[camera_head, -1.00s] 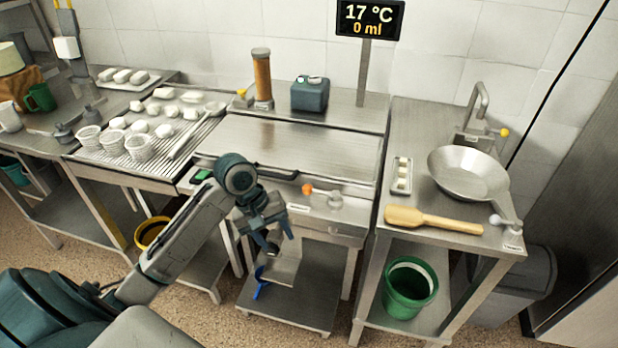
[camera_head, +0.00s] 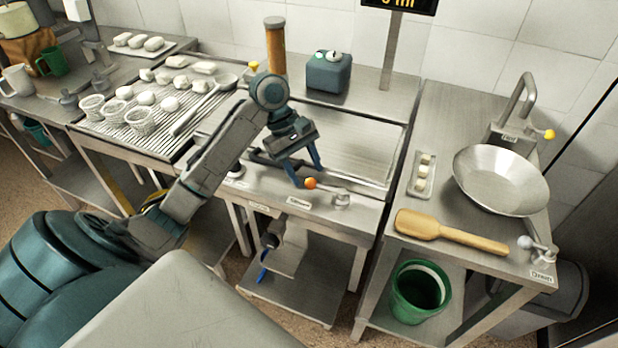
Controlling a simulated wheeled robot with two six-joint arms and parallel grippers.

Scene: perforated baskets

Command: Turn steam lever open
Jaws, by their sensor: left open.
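The lever (camera_head: 327,190) lies on the front ledge of the middle steel station. Its orange knob (camera_head: 310,183) points left and its grey pivot is on the right. A small label (camera_head: 298,202) beside it is too blurred to read. My left gripper (camera_head: 309,176) is open, pointing down, with its blue fingertips right at the orange knob. One fingertip is left of the knob and the other is behind it. I cannot tell whether they touch it. My right gripper is not in view.
A second lever with a grey knob (camera_head: 525,242), labelled Drain, sits at the right counter's front corner. Near it are a wooden paddle (camera_head: 450,233) and a metal pan (camera_head: 501,180). A brown cylinder (camera_head: 276,48) and a dark teal box (camera_head: 328,73) stand behind my gripper.

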